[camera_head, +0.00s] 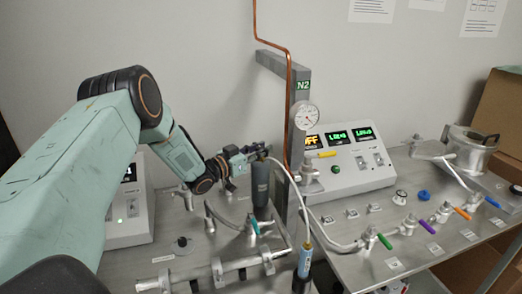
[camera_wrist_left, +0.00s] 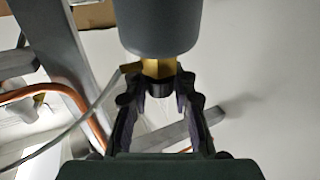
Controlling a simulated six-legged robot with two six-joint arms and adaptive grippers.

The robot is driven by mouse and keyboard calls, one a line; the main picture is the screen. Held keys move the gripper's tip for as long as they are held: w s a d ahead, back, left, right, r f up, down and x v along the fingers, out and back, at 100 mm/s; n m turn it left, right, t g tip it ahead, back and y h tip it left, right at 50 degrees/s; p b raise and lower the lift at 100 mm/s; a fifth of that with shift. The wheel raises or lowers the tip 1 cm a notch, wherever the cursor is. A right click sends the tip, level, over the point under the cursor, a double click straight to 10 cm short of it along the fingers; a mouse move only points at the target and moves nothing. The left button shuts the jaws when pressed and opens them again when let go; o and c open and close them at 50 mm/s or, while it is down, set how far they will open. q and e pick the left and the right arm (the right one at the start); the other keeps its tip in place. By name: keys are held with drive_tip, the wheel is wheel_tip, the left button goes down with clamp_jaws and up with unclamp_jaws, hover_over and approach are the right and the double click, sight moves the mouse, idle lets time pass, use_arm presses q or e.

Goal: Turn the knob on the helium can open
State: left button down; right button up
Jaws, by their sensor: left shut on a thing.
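The helium can (camera_head: 261,186) is a dark grey cylinder standing upright in the middle of the head view. In the left wrist view its rounded grey body (camera_wrist_left: 158,28) fills the top middle, with a brass neck (camera_wrist_left: 158,67) coming out of it. My left gripper (camera_head: 254,152) is at the top of the can. In the left wrist view its two fingers are shut on the small black knob (camera_wrist_left: 160,88) at the end of the brass neck. A pale hose (camera_head: 283,172) runs from the neck. My right gripper is not in view.
A grey post with a copper pipe (camera_head: 289,90) and a round gauge (camera_head: 307,116) stands close to the right of the can. Metal piping (camera_head: 240,264) lies in front. A light blue bottle (camera_head: 305,262) is at front. A bench with colored valve handles (camera_head: 430,227) extends right.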

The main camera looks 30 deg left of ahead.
use_arm(q)
drive_tip(key=shift+f+h, duration=0.1)
drive_tip(key=shift+h, duration=0.2)
idle(0.6)
drive_tip(key=c, duration=1.1)
unclamp_jaws()
drive_tip(key=shift+s+a, duration=0.1)
drive_tip(key=shift+s, duration=0.05)
drive_tip(key=v, duration=1.2)
drive_tip(key=shift+r, duration=0.25)
